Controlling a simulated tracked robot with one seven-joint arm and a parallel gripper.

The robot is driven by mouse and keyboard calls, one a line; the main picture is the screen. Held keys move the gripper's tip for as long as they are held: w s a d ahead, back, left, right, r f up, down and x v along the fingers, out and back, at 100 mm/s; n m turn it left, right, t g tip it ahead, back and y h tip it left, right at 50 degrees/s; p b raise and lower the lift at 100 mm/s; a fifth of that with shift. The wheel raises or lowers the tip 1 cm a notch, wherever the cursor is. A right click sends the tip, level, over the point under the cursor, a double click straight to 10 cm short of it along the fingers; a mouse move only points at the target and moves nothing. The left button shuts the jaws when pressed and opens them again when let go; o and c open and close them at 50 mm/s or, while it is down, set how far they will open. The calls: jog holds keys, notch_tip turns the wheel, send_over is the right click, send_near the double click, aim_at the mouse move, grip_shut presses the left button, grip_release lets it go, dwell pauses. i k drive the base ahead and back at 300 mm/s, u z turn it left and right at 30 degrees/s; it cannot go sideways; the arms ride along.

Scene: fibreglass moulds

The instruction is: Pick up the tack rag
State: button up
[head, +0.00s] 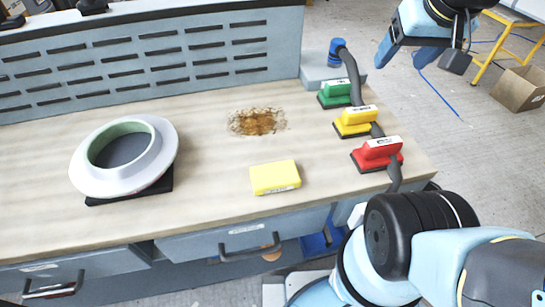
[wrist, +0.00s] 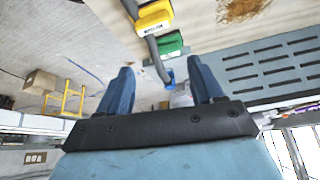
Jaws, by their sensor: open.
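A yellow folded-looking block (head: 275,177) with a pale label strip along its front edge lies flat near the bench's front middle. It looks most like the tack rag, though I cannot read its label. My gripper (head: 405,58) is at the upper right, raised beyond the bench's right end and well away from the yellow block. In the wrist view my gripper (wrist: 163,75) shows two blue fingers spread apart with nothing between them. The yellow block does not show in the wrist view.
Green (head: 335,94), yellow (head: 355,121) and red (head: 377,154) sanding tools with a grey hose line the bench's right end. An amber ragged patch (head: 257,121) lies behind the block. A white ring mould (head: 92,180) stands left. A slotted panel (head: 150,62) backs the bench.

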aim_at(271, 178)
jog(key=k, duration=0.5)
jog(key=u, duration=1.3)
jog(key=k, duration=1.15)
jog(key=z, duration=0.3)
jog(key=i, duration=1)
jog(key=z, duration=0.05)
